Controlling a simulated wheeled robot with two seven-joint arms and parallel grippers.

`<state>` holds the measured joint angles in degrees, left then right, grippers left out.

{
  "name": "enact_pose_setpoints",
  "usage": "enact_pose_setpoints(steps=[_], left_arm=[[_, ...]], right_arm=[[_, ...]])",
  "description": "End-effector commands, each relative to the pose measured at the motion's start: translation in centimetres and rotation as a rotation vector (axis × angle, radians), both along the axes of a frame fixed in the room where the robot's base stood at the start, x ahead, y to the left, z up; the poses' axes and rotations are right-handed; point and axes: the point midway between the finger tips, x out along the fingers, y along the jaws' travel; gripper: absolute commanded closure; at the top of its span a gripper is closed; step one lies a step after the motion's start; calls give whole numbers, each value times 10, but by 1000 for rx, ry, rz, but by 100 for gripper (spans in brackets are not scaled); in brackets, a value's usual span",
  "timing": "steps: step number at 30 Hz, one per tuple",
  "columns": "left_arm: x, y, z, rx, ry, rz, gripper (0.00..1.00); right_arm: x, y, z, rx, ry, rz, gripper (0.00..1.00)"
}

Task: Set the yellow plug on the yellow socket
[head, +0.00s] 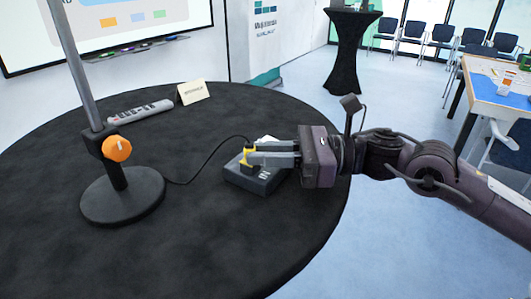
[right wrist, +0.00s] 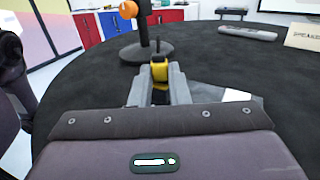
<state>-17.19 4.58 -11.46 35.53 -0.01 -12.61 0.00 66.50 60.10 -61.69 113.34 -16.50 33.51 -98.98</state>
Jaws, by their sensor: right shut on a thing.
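The yellow plug (head: 246,157) is between the fingertips of my right gripper (head: 256,155), which is shut on it. It also shows in the right wrist view (right wrist: 160,70), between the two grey fingers (right wrist: 159,84). A thin black cord runs from the plug to the left. The plug is over or on the dark grey socket box (head: 255,182); I cannot tell whether it touches. The yellow socket is not distinguishable; the plug and fingers hide part of the box top. My left gripper is not in view.
A black stand (head: 123,196) with an orange knob (head: 117,149) is left of the box on the round black table (head: 215,240). The table front is clear.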

Motion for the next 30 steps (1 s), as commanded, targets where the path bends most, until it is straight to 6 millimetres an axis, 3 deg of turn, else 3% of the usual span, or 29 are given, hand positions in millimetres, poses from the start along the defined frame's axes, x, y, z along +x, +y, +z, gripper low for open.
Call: enact_pose_setpoints(steps=[30], left_arm=[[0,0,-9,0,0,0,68]], right_arm=[[0,0,-2,0,-1,0,100]])
